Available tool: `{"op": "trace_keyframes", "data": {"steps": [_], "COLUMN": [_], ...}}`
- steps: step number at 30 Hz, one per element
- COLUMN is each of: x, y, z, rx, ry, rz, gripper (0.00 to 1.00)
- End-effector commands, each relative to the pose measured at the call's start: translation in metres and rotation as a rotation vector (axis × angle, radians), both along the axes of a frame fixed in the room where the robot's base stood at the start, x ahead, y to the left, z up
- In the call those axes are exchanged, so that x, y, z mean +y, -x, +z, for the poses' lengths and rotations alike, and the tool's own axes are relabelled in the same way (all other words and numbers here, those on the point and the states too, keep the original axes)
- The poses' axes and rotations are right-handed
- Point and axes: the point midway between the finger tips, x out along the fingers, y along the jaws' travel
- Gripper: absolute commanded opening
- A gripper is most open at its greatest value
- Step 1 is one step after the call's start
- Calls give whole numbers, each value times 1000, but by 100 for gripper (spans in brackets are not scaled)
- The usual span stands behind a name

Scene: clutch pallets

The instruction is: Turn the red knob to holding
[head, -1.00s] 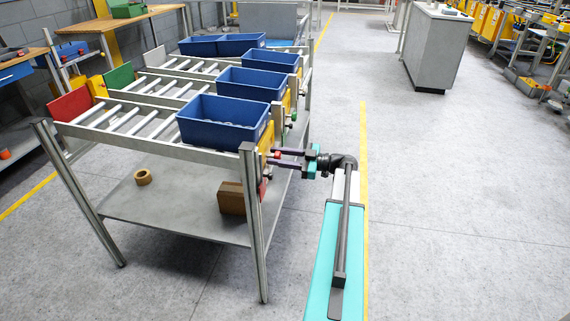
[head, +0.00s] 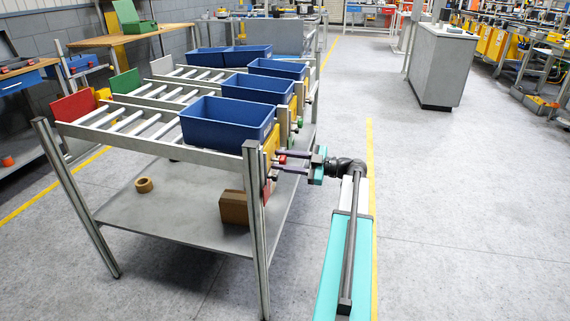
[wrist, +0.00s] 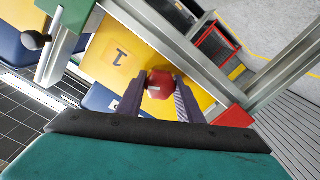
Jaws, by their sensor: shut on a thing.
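The red knob (wrist: 160,84) sits on a yellow panel (wrist: 112,56) marked with a 1 in the wrist view. My gripper (wrist: 160,90) is shut on the red knob, one finger on each side of it. In the head view my gripper (head: 283,163) reaches in from the right to the end of the rack's nearest lane, and the knob (head: 282,159) shows as a small red spot at its fingertips. Whatever marks the knob's settings cannot be made out.
The nearest blue bin (head: 225,123) stands on the rollers behind the panel. The metal rack (head: 190,156) has a lower shelf with a brown box (head: 233,207) and a tape roll (head: 144,185). A black knob (wrist: 36,40) shows at upper left in the wrist view.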

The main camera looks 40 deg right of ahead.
Motion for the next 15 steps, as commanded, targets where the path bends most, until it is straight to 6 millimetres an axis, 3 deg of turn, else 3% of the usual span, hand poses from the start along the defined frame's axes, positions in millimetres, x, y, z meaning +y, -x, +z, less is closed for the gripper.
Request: {"op": "trace_keyframes", "data": {"steps": [13,14,15], "x": [-1,-2,-1], "y": [-3,-3,-2], "z": [3,3,3], "rx": [-9,-9,-9], "ry": [3,3,3], "rz": [-6,-6,-6], "gripper": [0,36,43]}}
